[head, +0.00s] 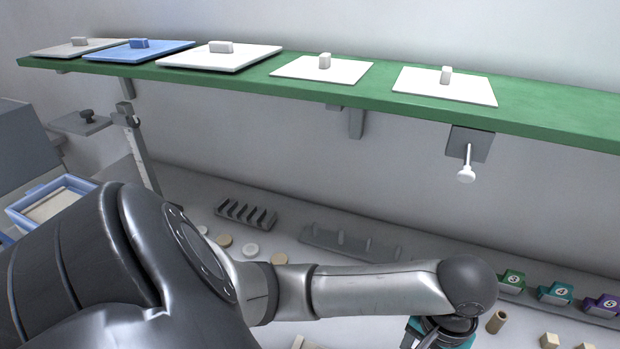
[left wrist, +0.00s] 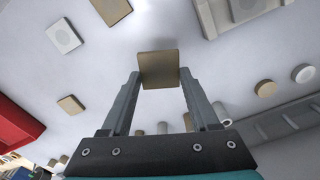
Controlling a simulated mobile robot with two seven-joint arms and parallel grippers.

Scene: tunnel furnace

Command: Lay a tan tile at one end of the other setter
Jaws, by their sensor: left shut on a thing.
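My left gripper (left wrist: 159,76) is shut on a tan tile (left wrist: 158,66), held flat across between its two fingertips above the pale worktop. In the head view only the teal wrist end shows at the bottom edge, and the tile is out of sight. Another tan tile (left wrist: 70,105) lies on the worktop, at the left of the wrist view. A tan piece (left wrist: 112,10) lies at the top edge. A beige slab-like piece (left wrist: 238,10) at the top right is cut off; I cannot tell whether it is a setter. My right gripper is out of view.
A green shelf (head: 560,110) with several lidded plates runs above the worktop. A slotted grey rack (head: 245,213) and a pegged rack (head: 350,243) stand along the wall. Numbered blocks (head: 556,292) stand at the right. A red object (left wrist: 15,135) is at left in the wrist view.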

